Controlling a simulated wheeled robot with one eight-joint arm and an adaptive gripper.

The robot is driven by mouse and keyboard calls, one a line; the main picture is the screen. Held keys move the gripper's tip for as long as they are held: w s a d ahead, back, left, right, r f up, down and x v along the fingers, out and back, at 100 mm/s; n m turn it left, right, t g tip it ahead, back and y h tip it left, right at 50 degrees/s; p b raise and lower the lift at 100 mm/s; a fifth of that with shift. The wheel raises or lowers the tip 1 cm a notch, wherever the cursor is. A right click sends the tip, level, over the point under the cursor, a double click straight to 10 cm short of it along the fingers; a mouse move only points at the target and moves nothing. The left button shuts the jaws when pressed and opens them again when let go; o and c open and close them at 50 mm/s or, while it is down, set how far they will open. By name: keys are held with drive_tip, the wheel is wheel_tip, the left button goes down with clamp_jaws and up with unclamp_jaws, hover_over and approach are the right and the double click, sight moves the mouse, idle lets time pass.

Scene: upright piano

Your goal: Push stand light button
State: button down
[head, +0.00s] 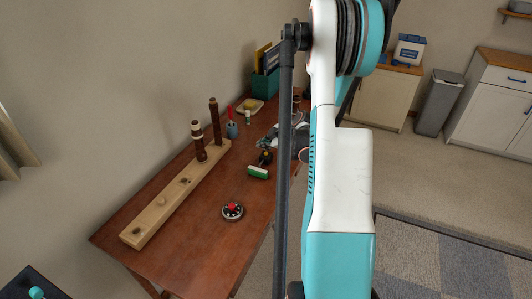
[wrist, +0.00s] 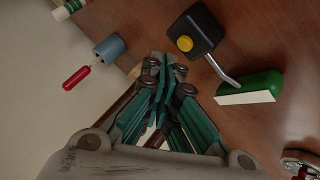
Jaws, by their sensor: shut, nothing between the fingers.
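A small lamp stands on the brown wooden top. It has a black base (wrist: 204,30) with a round yellow button (wrist: 185,43), a bent metal stem and a green head with a white strip (wrist: 250,90). In the head view the green and white head (head: 258,172) and the black base (head: 265,157) show beside my arm. My gripper (wrist: 165,72) is shut and empty in the wrist view, its fingertips below and left of the yellow button in the picture and apart from it. My arm covers part of the head view.
A round device with a red button (head: 232,211) sits nearer on the top. A long pale wooden board (head: 160,212) with dark upright pieces lies along the wall side. A blue cup (wrist: 110,47) with a red-handled tool (wrist: 76,78) stands left of my fingers.

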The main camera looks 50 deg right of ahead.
wheel_tip(320, 180, up, 6)
drive_tip(key=p, duration=0.3)
idle(0.5)
idle(1.6)
